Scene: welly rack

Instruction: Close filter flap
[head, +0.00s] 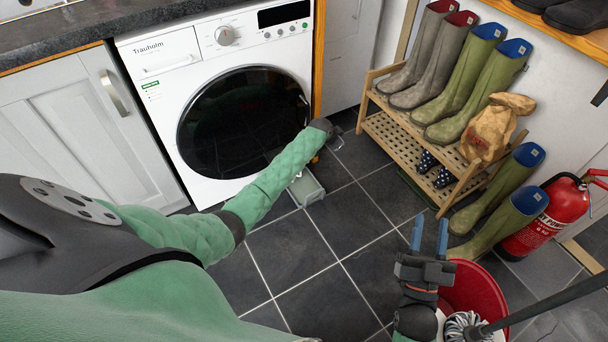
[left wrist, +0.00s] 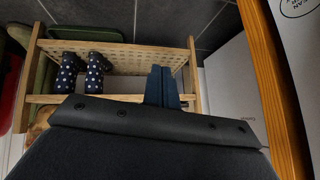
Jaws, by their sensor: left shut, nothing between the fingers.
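The washing machine (head: 160,55) stands at the upper left with its round dark door shut. My right gripper (head: 429,236) is open and empty above the floor.
A wooden boot rack (head: 405,140) with several wellies stands right of the machine, a paper bag (head: 492,130) at its end. A red bucket (head: 485,285) with a mop and a fire extinguisher (head: 545,220) are at lower right.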

